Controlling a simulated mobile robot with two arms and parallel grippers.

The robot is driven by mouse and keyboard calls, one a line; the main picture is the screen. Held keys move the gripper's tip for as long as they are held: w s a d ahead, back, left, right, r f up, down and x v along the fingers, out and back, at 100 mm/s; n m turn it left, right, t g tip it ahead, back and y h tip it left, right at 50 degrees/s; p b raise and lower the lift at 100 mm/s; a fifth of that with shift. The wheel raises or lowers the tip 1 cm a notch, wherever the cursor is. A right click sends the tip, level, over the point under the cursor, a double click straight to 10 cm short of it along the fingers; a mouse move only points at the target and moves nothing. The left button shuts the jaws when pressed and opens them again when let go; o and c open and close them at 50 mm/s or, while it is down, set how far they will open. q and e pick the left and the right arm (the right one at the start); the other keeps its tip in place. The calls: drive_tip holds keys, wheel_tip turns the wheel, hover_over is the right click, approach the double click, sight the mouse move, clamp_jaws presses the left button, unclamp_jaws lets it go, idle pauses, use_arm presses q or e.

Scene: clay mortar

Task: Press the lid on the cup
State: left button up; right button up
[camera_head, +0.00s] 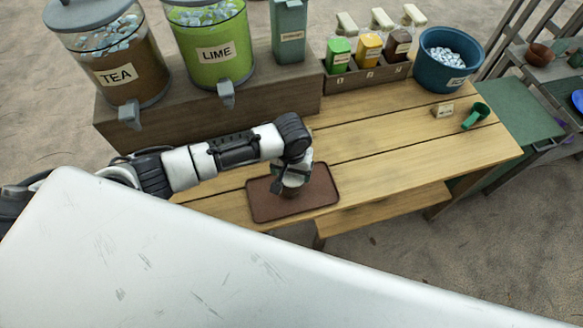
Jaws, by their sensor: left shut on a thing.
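My left gripper (290,183) points down over the brown tray (322,197) at the table's front edge. It is shut around a small cup (291,190) at the tray's middle. The gripper and wrist cover most of the cup, and its lid cannot be made out apart from it. I cannot tell whether the cup touches the tray. My right gripper is not in view.
A raised wooden shelf behind holds a TEA dispenser (112,65), a LIME dispenser (211,50) and a blue-grey box (289,35). Several jars stand in a rack (366,77). A blue tub (447,60) and green scoop (476,116) are right. The table's middle right is clear.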

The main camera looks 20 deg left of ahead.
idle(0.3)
use_arm(q)
drive_tip(key=o, duration=0.8)
drive_tip(key=shift+c, duration=0.2)
drive_tip(key=shift+r, duration=0.1)
wheel_tip(320, 180, up, 7)
drive_tip(key=p, duration=0.8)
drive_tip(key=shift+c, duration=0.3)
clamp_jaws()
